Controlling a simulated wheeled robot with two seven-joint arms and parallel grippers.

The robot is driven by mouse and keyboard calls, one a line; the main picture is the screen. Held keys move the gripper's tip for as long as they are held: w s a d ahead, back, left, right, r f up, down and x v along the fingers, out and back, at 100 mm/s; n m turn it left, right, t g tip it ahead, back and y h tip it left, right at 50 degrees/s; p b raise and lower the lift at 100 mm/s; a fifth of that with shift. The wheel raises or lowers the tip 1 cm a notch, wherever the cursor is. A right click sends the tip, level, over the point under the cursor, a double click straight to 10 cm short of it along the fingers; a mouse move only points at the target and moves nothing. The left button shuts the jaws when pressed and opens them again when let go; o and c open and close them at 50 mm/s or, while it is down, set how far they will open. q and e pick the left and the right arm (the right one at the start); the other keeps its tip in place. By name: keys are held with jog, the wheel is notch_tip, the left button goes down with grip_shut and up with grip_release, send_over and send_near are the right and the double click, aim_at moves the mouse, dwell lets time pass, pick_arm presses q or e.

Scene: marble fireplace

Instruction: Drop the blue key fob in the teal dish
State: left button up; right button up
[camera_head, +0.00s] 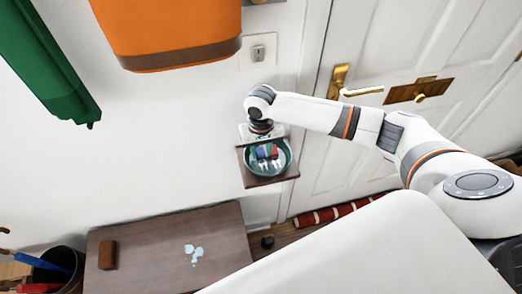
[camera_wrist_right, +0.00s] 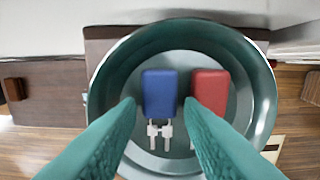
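The teal dish (camera_head: 287,168) sits on a small wooden wall shelf; in the right wrist view its round rim (camera_wrist_right: 262,85) fills the middle. A blue key fob (camera_wrist_right: 160,92) with silvery keys lies inside it, beside a red key fob (camera_wrist_right: 210,90). My right gripper (camera_wrist_right: 159,103) is over the dish, pointing down. Its two teal fingers are apart, one on each side of the blue fob, with visible gaps, so it is open and empty. In the head view the wrist partly hides the dish's back. My left gripper is out of view.
The shelf (camera_head: 270,181) is against a white wall, left of a white door with brass handle (camera_head: 361,91). Below left is a dark wooden table (camera_head: 150,245) with a brown block (camera_head: 108,254). An orange bag (camera_head: 170,35) and green umbrella (camera_head: 45,70) hang above.

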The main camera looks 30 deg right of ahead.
aim_at(261, 154)
notch_tip(261, 154, up, 12)
jog(key=shift+b, duration=0.45)
jog(key=shift+f, duration=0.15)
